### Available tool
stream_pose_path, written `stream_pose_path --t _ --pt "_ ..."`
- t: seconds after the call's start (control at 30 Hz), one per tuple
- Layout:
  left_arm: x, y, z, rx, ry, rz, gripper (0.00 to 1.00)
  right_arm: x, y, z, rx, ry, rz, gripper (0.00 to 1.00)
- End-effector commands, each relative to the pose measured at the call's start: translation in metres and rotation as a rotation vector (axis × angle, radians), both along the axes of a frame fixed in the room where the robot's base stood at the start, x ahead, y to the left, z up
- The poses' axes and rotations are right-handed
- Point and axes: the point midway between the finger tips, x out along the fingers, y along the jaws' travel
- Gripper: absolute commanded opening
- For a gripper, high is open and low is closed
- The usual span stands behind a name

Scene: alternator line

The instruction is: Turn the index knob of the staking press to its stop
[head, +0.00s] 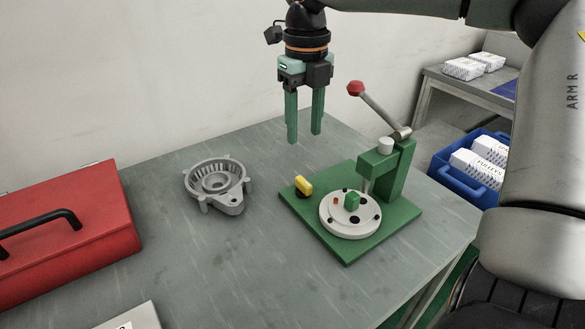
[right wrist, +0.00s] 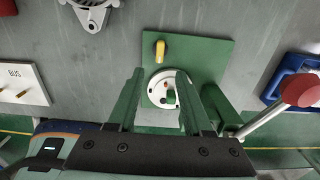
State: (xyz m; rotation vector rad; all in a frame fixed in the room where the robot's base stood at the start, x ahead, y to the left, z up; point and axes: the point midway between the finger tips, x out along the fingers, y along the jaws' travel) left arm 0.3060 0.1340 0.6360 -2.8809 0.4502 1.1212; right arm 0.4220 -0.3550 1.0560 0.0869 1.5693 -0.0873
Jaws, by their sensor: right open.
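The staking press stands on a green base plate (head: 345,250) on the grey table. A white round dial (head: 335,225) with dark holes and a small green block (head: 352,200) lies on it. A yellow knob-like piece (head: 303,186) stands at the plate's left corner; it also shows in the right wrist view (right wrist: 160,50). I cannot tell for sure which piece is the index knob. My right gripper (head: 304,137) is open and empty, pointing down, above the table and apart from the press. In the right wrist view its fingers flank the dial (right wrist: 153,98). My left gripper is out of view.
The press lever with its red ball (head: 356,88) rises beside the green column (head: 397,172). A grey alternator housing (head: 215,183) lies to the left, with a red toolbox (head: 75,250) beyond. A blue crate (head: 455,180) of white boxes stands right. Table between housing and press is clear.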

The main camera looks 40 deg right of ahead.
Motion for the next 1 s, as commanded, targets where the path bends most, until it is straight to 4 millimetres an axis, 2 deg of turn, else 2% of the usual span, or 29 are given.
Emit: stream_pose_path --t 0.27,0.5,0.7,1.0 --pt "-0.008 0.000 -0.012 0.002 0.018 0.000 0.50 -0.001 0.000 -0.054 0.002 0.006 0.000 0.50" --pt "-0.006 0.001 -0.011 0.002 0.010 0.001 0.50 -0.001 0.000 -0.097 0.002 0.004 0.000 0.50" --pt "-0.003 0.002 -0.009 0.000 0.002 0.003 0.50 0.000 0.000 -0.115 0.000 0.001 0.000 0.50" --pt "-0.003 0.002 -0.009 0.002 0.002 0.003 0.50 0.000 0.000 -0.119 0.000 0.000 0.000 0.50"
